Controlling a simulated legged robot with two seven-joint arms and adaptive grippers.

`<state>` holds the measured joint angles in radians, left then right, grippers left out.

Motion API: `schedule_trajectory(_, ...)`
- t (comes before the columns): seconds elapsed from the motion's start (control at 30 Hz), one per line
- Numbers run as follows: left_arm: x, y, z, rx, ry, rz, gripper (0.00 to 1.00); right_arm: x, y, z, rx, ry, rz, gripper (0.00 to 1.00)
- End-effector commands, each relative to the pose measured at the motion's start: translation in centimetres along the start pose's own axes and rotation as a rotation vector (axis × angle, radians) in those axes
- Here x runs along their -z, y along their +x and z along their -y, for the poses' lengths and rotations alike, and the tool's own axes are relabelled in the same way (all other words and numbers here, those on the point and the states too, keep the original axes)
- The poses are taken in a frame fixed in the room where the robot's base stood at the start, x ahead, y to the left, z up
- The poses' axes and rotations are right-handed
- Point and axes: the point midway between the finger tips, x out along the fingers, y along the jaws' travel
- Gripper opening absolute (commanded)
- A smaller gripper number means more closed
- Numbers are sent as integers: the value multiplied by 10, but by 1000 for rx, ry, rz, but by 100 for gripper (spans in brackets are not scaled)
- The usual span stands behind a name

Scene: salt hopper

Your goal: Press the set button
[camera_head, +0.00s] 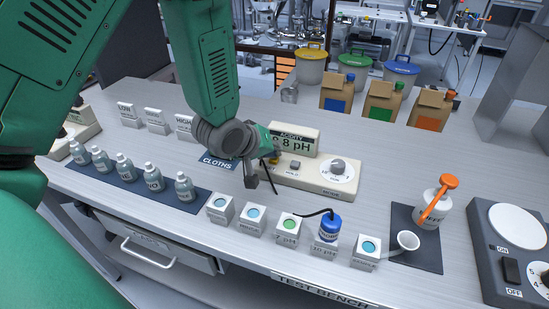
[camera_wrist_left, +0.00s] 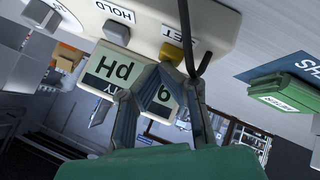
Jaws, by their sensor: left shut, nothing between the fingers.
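The acidity meter (camera_head: 312,182) is a cream box with a display (camera_head: 295,140) that reads pH, its first digit partly hidden. In the head view the button (camera_head: 275,156) is mostly hidden by my gripper. My left gripper (camera_wrist_left: 170,74) is shut and empty, its fingertips close to the button's edge; I cannot tell whether they touch it. In the head view the left gripper (camera_head: 272,154) is over the meter's left end. My right gripper is not in view.
A grey hold button (camera_wrist_left: 117,31) and a round dial (camera_head: 337,167) are on the same meter. A row of labelled cups (camera_head: 288,226) with a blue-capped probe (camera_head: 329,227) stands in front. Small bottles (camera_head: 152,178) stand on a dark mat at left. A dark cable hangs by the gripper.

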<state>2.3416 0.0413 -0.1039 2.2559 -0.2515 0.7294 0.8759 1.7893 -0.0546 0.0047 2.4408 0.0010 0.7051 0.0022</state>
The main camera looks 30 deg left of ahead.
Motion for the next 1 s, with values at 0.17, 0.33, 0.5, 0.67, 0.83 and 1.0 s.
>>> schedule_trajectory(0.17, -2, 2, 1, 0, 0, 1, 0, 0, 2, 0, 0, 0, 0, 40)
schedule_trajectory(0.33, -3, 3, 2, 0, -1, 1, 0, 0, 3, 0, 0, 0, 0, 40)
schedule_trajectory(0.5, -3, 4, 3, 1, -1, 1, 0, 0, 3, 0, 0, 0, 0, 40)
schedule_trajectory(0.67, -3, 3, 2, 1, -1, 1, 0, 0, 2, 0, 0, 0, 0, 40)
schedule_trajectory(0.83, 0, -1, 0, 1, -2, 1, 0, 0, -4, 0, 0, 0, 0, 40)
schedule_trajectory(1.0, 6, -9, -6, 1, -2, 1, 0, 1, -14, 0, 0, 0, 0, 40)
